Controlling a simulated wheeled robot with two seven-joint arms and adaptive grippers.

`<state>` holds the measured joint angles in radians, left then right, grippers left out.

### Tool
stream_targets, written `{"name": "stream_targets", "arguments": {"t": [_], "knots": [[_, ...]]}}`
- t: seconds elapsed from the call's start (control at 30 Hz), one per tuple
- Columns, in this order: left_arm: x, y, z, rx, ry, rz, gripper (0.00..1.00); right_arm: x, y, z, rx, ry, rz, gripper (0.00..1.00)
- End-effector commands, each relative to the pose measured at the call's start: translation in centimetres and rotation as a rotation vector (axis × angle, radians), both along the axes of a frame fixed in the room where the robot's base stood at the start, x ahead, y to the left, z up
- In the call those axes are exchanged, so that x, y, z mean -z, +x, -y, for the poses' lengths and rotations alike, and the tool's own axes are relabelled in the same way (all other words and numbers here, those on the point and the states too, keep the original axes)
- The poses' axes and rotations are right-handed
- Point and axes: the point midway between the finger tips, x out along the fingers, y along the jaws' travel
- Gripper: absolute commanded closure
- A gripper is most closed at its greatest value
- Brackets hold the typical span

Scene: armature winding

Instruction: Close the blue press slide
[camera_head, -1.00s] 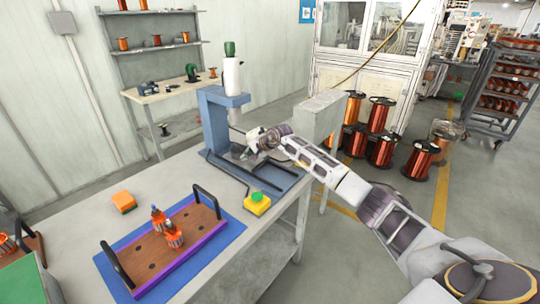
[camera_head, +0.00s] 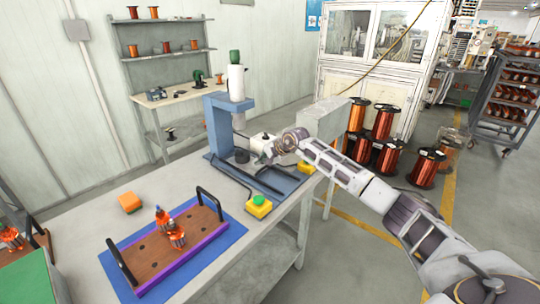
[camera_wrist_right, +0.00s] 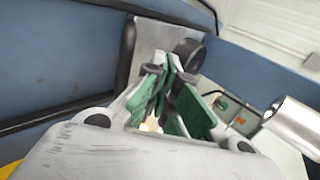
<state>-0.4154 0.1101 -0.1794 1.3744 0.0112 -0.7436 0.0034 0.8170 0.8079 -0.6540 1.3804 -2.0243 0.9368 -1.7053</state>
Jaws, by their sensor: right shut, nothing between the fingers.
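The blue press (camera_head: 217,128) stands at the back of the table, with a blue base and dark rails. Its slide, a grey plate (camera_wrist_right: 152,38) with a dark round holder (camera_wrist_right: 190,52), shows in the right wrist view; the holder also shows in the head view (camera_head: 241,156). My right gripper (camera_head: 257,147) is at the press, beside the holder, partly hidden by its own wrist. In the wrist view its green-padded fingers (camera_wrist_right: 168,72) are shut and empty, close to the plate; contact cannot be told. The silver ram (camera_wrist_right: 290,122) is at the right. My left gripper is out of view.
Two yellow boxes with green buttons stand at the press, one in front (camera_head: 258,206) and one to the right (camera_head: 306,167). A wooden tray (camera_head: 150,262) with wound armatures lies on a blue mat. Table between is clear.

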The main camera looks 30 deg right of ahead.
Motion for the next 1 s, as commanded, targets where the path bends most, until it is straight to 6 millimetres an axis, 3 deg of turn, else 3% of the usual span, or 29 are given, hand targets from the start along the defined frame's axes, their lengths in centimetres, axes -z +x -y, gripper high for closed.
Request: {"name": "stream_targets", "arguments": {"t": [0.53,1.0], "knots": [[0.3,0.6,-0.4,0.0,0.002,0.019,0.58,-3.5,-3.5,1.5,0.0,-0.002,0.0,1.0],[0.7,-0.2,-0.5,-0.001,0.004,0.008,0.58,-4.3,-4.4,1.8,0.001,0.0,-0.002,1.0]]}}
